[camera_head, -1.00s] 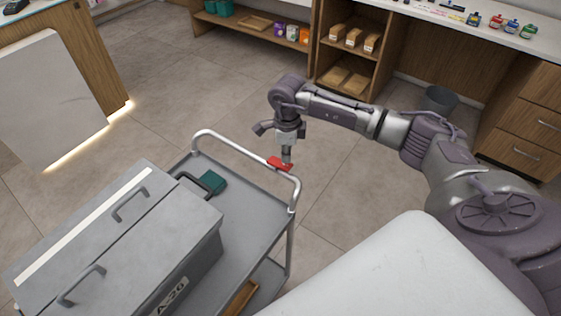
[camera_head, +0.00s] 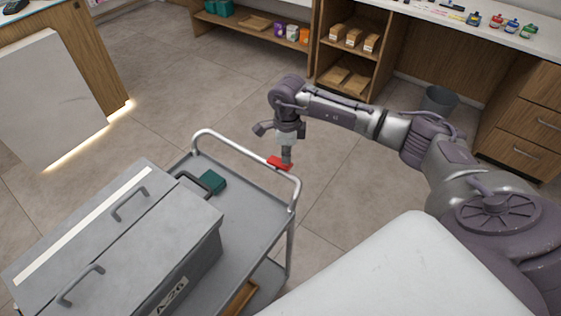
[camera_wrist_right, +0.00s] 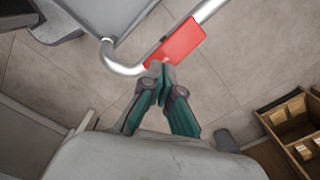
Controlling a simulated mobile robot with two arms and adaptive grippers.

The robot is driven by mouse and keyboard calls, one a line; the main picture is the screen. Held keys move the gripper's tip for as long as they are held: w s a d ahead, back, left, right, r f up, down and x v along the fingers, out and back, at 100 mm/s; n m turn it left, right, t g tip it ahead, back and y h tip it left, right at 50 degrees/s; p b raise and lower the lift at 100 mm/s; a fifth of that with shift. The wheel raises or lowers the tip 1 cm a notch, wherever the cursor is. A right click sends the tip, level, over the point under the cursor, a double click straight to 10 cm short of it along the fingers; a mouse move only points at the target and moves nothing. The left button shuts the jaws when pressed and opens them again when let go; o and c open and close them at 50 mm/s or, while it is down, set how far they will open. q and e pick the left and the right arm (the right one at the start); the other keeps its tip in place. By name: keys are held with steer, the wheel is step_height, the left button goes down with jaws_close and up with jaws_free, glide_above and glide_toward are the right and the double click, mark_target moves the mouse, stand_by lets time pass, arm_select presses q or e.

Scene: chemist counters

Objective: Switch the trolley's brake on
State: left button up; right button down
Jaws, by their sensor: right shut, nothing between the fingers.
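The grey trolley (camera_head: 262,215) stands at the lower left, with a tubular metal handle (camera_head: 235,143) at its far end. A red brake lever (camera_head: 279,163) sits on the handle near its right corner. It shows as a flat red plate in the right wrist view (camera_wrist_right: 176,45). My right gripper (camera_head: 287,163) is shut and empty, its fingertips at the lever's edge. In the right wrist view the fingertips (camera_wrist_right: 160,66) meet or nearly meet the lever's near edge; I cannot tell whether they touch. My left gripper is not in view.
A large grey case (camera_head: 110,240) with handles and a small teal box (camera_head: 212,182) are on the trolley's top. Wooden shelves (camera_head: 350,50) and a grey bin (camera_head: 439,101) stand beyond. The tiled floor between is clear.

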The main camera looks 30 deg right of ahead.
mark_target(286, 165)
steer(key=shift+f+b, duration=0.95)
steer(key=shift+f, duration=0.2)
stand_by(0.4)
steer(key=shift+r, duration=0.2)
steer(key=shift+r+p, duration=2.15)
steer(key=shift+r, duration=1.25)
steer(key=shift+f, duration=0.1)
